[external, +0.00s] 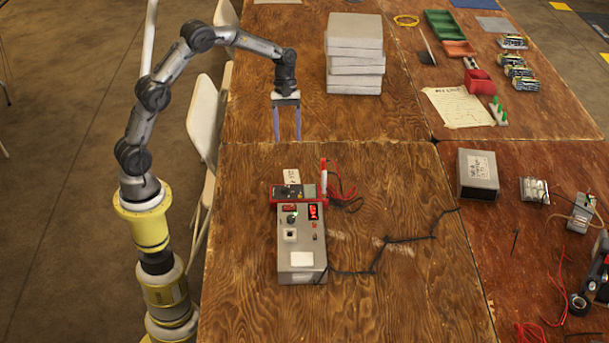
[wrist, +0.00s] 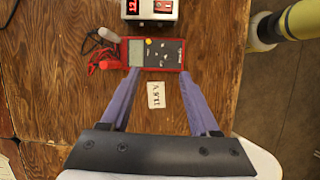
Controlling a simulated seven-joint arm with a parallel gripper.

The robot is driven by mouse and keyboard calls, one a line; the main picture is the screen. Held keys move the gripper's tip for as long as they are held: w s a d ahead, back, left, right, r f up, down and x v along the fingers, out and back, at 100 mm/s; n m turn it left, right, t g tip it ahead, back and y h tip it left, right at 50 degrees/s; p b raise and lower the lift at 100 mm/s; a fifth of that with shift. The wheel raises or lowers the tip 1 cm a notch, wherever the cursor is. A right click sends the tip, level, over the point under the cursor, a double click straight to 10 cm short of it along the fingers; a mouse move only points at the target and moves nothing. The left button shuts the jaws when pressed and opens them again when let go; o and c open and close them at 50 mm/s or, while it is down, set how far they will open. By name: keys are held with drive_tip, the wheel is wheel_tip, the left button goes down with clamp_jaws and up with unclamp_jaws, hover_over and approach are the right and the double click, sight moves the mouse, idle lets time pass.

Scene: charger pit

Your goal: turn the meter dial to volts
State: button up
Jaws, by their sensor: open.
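The meter (external: 292,196) is red-edged with a dark face and lies at the back end of a grey box. In the wrist view, the meter (wrist: 155,54) shows a grey screen at its left and a small yellow part (wrist: 148,42). The dial's pointer setting is too small to read. My gripper (external: 286,138) is open and empty, pointing down over the table behind the meter. In the wrist view, my gripper (wrist: 159,72) has its fingertips apart near the meter's lower edge in the picture, and I cannot see contact.
The grey box (external: 302,258) has red displays. A white label (wrist: 156,95) lies between my fingers in the wrist view. Red leads (external: 345,193) and probes lie right of the meter. A stack of grey blocks (external: 354,50) stands behind. A black cable (external: 408,239) runs rightward.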

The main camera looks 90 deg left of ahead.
wheel_tip(320, 180, down, 3)
drive_tip(key=s+a, duration=0.1)
drive_tip(key=a, duration=0.1)
approach(284, 187)
drive_tip(key=shift+n, duration=0.3)
drive_tip(key=x, duration=0.8)
drive_tip(key=shift+a, duration=0.1)
clamp_jaws()
